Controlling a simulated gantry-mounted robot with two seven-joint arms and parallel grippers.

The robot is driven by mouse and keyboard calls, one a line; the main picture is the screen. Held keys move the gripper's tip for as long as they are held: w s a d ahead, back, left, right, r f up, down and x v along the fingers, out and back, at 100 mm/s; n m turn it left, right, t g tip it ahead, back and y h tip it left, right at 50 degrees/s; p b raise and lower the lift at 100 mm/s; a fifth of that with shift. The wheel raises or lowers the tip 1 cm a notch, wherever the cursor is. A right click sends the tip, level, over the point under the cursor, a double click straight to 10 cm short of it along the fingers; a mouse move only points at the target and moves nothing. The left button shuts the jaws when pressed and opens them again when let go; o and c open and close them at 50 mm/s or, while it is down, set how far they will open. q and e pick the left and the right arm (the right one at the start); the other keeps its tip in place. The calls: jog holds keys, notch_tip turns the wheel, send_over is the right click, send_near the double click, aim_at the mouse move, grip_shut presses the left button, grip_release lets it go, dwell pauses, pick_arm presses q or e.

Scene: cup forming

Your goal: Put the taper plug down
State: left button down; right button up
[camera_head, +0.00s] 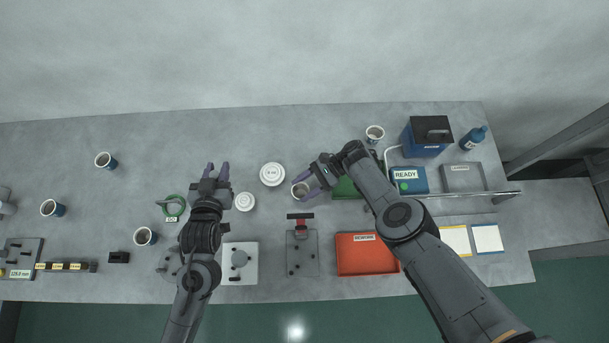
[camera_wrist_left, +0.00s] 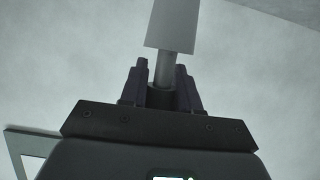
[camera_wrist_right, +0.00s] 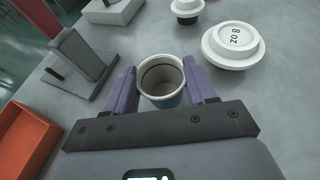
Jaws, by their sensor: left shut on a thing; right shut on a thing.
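The taper plug (camera_wrist_left: 172,25) is a pale grey tapered block with a narrower stem, seen at the top of the left wrist view. My left gripper (camera_head: 218,168) is shut on the stem (camera_wrist_left: 166,70), with a dark finger on each side. In the head view I cannot make out the plug between the fingers.
Two white round lids (camera_head: 272,174) (camera_head: 244,202) lie between the grippers. A green ring (camera_head: 172,206) lies left of my left gripper. A white fixture (camera_head: 240,273), a grey clamp fixture (camera_head: 302,264) and a red REWORK tray (camera_head: 366,258) line the front. The table's back left is mostly clear.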

dwell(0.7)
pick_arm(q)
jog(key=shift+f, duration=0.1)
jog(key=w+a+f+n+y, duration=0.15)
jog(key=a+f, duration=0.25)
jog(key=a, duration=0.4)
jog(key=w+a+f+n+y, duration=0.1)
jog(key=w+a+f+y, duration=0.15)
jog(key=a, duration=0.55)
jog(key=shift+h, duration=0.5)
jog(key=shift+s+a+f, duration=0.15)
jog(key=shift+f, duration=2.3)
jog(key=shift+s+a+f, duration=0.1)
jog(key=shift+a+f, duration=0.05)
jog(key=shift+f, duration=2.25)
jog(key=shift+f, duration=0.1)
jog(key=c, duration=0.8)
grip_release()
jog(key=shift+f+g, duration=0.1)
jog(key=shift+g, duration=0.2)
